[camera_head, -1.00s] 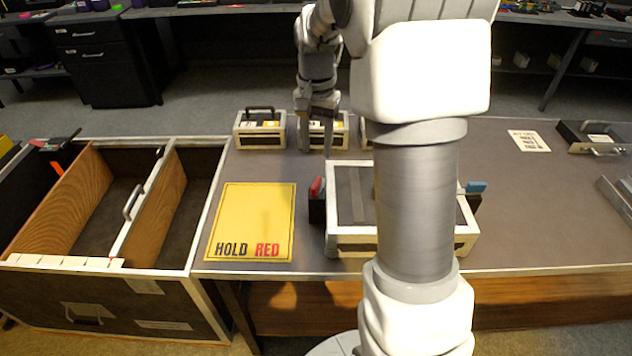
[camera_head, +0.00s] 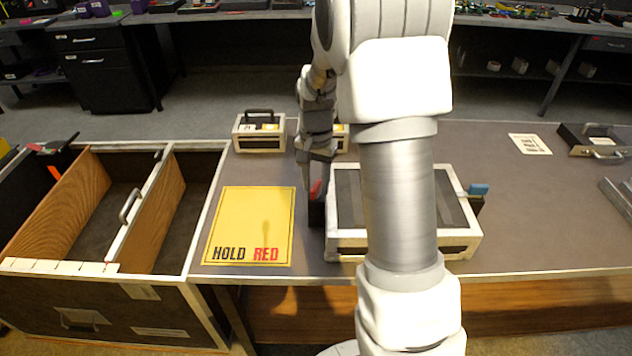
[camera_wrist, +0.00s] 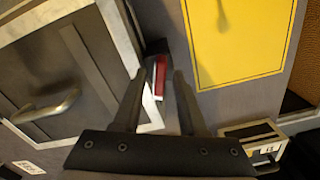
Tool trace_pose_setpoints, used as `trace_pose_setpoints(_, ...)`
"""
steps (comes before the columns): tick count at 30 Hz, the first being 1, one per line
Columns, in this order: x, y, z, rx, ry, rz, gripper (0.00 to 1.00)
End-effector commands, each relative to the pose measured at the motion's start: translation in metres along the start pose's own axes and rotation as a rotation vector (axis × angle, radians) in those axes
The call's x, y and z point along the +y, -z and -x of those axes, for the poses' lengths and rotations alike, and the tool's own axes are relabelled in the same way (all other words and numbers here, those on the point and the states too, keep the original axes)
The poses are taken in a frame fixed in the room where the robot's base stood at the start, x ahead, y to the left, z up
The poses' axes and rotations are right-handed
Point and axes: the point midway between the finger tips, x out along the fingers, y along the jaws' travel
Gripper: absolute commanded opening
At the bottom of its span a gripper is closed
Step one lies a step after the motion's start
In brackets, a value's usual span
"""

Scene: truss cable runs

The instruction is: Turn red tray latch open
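The red latch (camera_head: 315,188) sits on a dark block at the left side of the white-framed tray (camera_head: 345,240). In the wrist view the red latch (camera_wrist: 160,72) shows between my two dark fingertips. My gripper (camera_head: 307,180) points down at the latch from above and behind. In the wrist view my gripper (camera_wrist: 159,75) is open, with a finger to each side of the latch. I cannot tell whether either finger touches it. The tray's middle is hidden by my arm in the head view.
A blue latch (camera_head: 478,189) is on the tray's right side. A yellow HOLD RED sheet (camera_head: 250,220) lies left of the tray. A small handled case (camera_head: 259,142) stands behind. A divided crate (camera_head: 160,262) is at the left. The table's right is mostly clear.

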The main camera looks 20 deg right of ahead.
Motion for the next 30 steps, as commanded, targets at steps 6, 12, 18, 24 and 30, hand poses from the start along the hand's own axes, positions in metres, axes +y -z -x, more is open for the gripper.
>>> trace_pose_setpoints(6, -0.0001, 0.0001, 0.0004, 0.000, 0.000, 0.000, 0.00)
trace_pose_setpoints(12, 0.0000, 0.0001, 0.0005, 0.000, 0.000, 0.000, 0.00)
trace_pose_setpoints(18, 0.0001, 0.0001, 0.0012, 0.000, 0.000, 0.043, 0.00)
trace_pose_setpoints(24, 0.0001, -0.0001, 0.0016, -0.002, 0.000, 0.222, 0.00)
trace_pose_setpoints(30, 0.0000, 0.0001, 0.0012, -0.001, 0.000, 0.365, 0.00)
